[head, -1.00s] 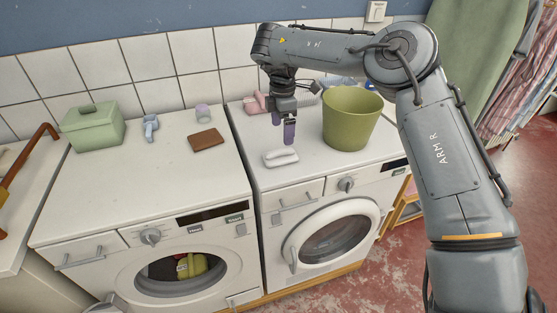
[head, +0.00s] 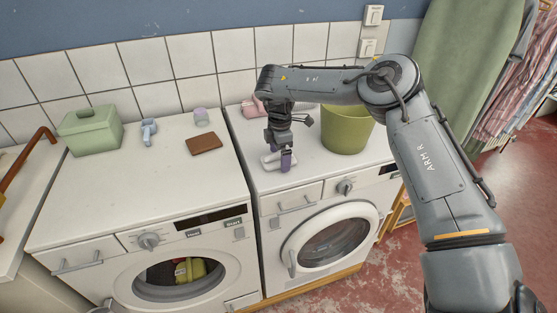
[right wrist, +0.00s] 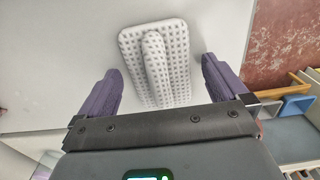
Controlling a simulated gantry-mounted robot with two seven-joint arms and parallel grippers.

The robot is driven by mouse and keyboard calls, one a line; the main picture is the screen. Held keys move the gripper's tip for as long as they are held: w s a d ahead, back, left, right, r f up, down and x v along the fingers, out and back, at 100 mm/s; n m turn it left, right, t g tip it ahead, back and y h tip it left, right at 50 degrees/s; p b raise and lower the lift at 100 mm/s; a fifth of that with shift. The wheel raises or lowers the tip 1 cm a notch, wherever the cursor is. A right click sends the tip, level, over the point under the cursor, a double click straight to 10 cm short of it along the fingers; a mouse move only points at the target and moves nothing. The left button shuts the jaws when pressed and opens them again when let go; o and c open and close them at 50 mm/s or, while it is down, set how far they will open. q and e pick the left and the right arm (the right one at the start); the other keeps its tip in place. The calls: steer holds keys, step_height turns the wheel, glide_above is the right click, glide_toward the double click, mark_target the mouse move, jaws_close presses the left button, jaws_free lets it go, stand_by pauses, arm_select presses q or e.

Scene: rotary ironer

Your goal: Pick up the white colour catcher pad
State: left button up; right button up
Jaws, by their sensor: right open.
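The white colour catcher pad (head: 268,162) lies on top of the right-hand machine (head: 306,173), near its front left. In the right wrist view the pad (right wrist: 178,72) is a dotted white block with a raised ridge along its middle. My right gripper (head: 283,160) is low over the pad and hides part of it in the head view. In the right wrist view its purple fingers (right wrist: 160,88) are apart, one on each side of the pad's near part, with gaps between. Whether the fingertips touch the machine top cannot be seen. My left gripper is not in view.
A green bucket (head: 346,132) stands right of my right gripper, and a pink item (head: 250,108) lies behind it. On the left machine are a lidded green box (head: 90,132), a blue item (head: 148,130), a purple cup (head: 200,117) and a brown wallet-like item (head: 204,144).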

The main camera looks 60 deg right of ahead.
steer(key=c, duration=1.1)
steer(key=shift+o, duration=0.2)
steer(key=shift+r, duration=0.1)
